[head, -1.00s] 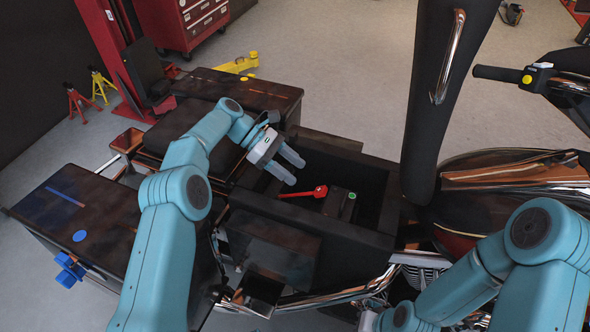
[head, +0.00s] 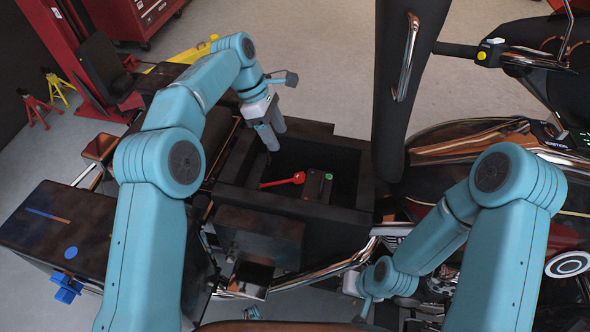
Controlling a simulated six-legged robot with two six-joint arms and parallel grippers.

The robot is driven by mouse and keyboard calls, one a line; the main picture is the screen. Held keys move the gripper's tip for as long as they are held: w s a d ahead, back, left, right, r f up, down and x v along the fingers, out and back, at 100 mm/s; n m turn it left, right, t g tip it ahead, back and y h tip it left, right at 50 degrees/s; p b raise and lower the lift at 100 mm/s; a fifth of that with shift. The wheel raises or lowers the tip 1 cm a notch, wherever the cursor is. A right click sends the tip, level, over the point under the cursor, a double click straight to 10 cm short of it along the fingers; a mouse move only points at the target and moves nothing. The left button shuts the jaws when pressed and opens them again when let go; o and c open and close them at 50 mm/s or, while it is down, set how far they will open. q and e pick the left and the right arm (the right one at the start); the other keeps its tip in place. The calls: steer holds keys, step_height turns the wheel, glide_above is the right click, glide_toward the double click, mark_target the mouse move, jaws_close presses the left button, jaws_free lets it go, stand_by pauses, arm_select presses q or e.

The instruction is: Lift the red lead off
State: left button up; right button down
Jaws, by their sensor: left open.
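The red lead (head: 284,181) lies inside an open black box-like compartment on the motorcycle, its red clamp end at the right beside a small dark block, likely the battery (head: 319,186), with a green dot on top. Whether the clamp touches the block is hard to tell. My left gripper (head: 272,138) points down at the compartment's upper left, above and behind the red lead, open and empty. My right gripper (head: 366,303) is low at the front, right of centre, partly hidden by its own arm; its jaws are not clear.
The compartment wall (head: 290,207) surrounds the lead on its sides. A tall black padded part (head: 395,110) rises just right of the compartment. A dark case with a blue dot (head: 50,225) is at left. Axle stands (head: 40,112) and a red tool cabinet (head: 128,15) stand behind.

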mark_target(298, 176)
arm_select(q)
steer(key=b+x, duration=0.1)
steer(key=x, duration=1.4)
steer(key=shift+s+b, duration=0.1)
steer(key=shift+b, duration=0.3)
steer(key=shift+c, duration=0.3)
jaws_close()
